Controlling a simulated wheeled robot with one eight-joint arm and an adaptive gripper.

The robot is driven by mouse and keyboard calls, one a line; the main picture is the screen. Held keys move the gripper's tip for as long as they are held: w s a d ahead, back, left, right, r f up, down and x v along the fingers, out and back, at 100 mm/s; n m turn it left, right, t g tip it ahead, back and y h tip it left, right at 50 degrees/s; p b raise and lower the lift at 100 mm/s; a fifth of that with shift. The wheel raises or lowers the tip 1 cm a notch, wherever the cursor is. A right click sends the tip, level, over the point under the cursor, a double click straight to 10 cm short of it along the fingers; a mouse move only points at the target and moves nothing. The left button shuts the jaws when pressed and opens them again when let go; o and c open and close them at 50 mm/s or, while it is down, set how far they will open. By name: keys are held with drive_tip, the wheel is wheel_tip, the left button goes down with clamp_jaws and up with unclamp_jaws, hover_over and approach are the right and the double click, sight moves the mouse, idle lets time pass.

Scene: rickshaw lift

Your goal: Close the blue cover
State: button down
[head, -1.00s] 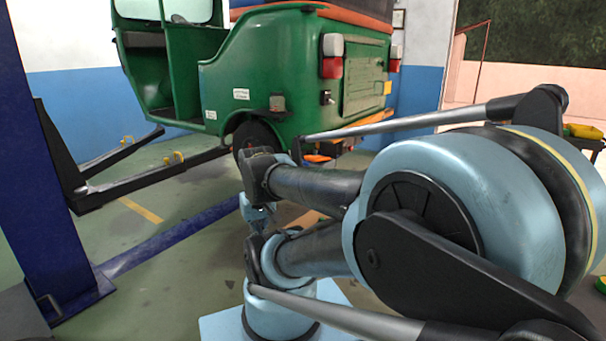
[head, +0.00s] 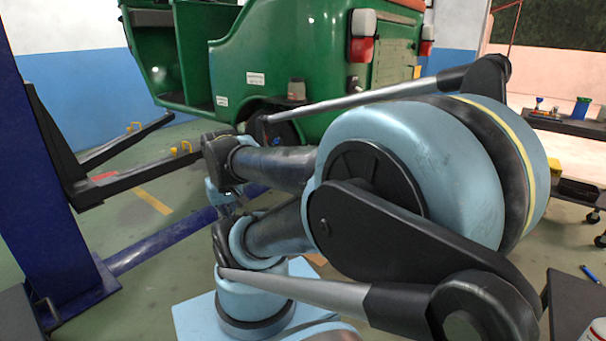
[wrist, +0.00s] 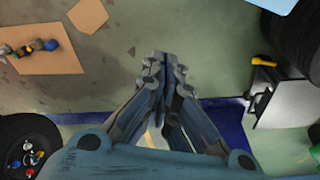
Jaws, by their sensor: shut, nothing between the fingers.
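I cannot make out a blue cover for certain in either view. A pale blue flat surface (wrist: 272,4) is cut off at the top right of the wrist view; I cannot tell what it is. My gripper (wrist: 160,62) is shut and empty in the middle of the wrist view, above the floor. In the head view my arm's large joint hides much of the centre and right, and my fingertips cannot be made out there.
The green rickshaw (head: 255,65) stands over lift arms (head: 130,180) beside a blue post (head: 40,150). A workbench (head: 575,125) holds several items at right. The wrist view shows a tyre (wrist: 15,128), a tan sheet (wrist: 60,62) with small items and a grey box (wrist: 287,103).

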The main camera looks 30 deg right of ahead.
drive_tip(key=w+d+r+n+t+h, duration=0.1)
drive_tip(key=w+d+r+n+h, duration=0.1)
drive_tip(key=w+d+n, duration=0.55)
drive_tip(key=w+d+r+n+t+h, duration=0.1)
drive_tip(key=w+d+r+n+h, duration=0.15)
drive_tip(key=w+d, duration=0.95)
drive_tip(key=w+d+f+n+h, duration=0.1)
drive_tip(key=w+d+f+n, duration=0.3)
drive_tip(key=d, duration=0.6)
drive_tip(key=w+d+f+n+h, duration=0.2)
drive_tip(key=w+d+f+n, duration=0.2)
drive_tip(key=w+d+f, duration=0.4)
drive_tip(key=w+d+f+n+h, duration=0.2)
drive_tip(key=w+d+f+n, duration=0.2)
drive_tip(key=w+d, duration=0.5)
drive_tip(key=shift+w+d+f, duration=0.15)
drive_tip(key=shift+d+f, duration=1.25)
drive_tip(key=shift+d, duration=1.1)
